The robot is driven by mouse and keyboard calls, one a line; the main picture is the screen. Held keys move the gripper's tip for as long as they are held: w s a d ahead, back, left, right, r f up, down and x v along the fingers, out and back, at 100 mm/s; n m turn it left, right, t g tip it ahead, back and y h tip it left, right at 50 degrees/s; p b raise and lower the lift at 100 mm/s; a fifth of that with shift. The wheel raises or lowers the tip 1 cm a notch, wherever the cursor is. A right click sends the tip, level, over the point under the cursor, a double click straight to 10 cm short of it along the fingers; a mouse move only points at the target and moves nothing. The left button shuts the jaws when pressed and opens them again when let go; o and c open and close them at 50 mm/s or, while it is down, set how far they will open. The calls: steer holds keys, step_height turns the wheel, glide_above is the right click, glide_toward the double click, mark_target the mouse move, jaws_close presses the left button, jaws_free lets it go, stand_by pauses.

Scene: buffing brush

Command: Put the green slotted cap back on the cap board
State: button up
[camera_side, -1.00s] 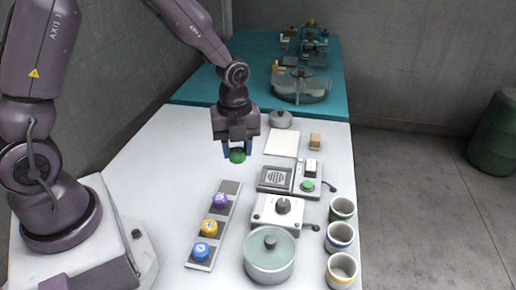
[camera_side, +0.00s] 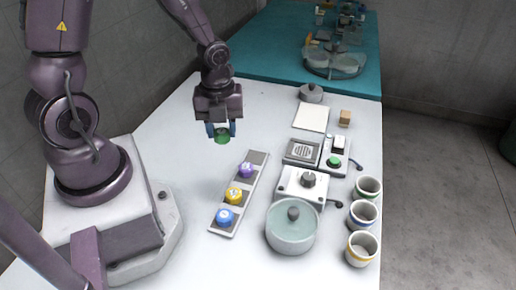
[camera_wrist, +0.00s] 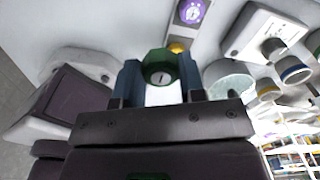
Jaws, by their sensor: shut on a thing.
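The green slotted cap (camera_side: 222,137) is held between the blue fingers of my gripper (camera_side: 221,130), above the white table and up-left of the cap board. In the wrist view the green cap (camera_wrist: 160,68) shows its slotted face between the two fingers. The cap board (camera_side: 258,158) is a narrow grey strip. It carries a purple cap (camera_side: 246,170), a yellow cap (camera_side: 234,195) and a blue cap (camera_side: 225,217). The far end of the board is bare. The purple cap also shows in the wrist view (camera_wrist: 193,11).
Right of the board stand a lidded pot (camera_side: 290,230), a white box with a knob (camera_side: 303,184), a grilled device (camera_side: 302,152) and a device with a green button (camera_side: 334,161). Several cups (camera_side: 362,248) line the right edge. The table left of the board is clear.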

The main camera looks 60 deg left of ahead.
steer(key=w+a+f, duration=0.1)
steer(key=w+f, duration=0.1)
steer(key=w, duration=0.2)
glide_above(258, 156)
step_height(258, 156, down, 6)
steer(key=shift+f, duration=1.6)
steer(key=shift+f, duration=0.1)
steer(key=o, duration=1)
steer(key=shift+c, duration=0.2)
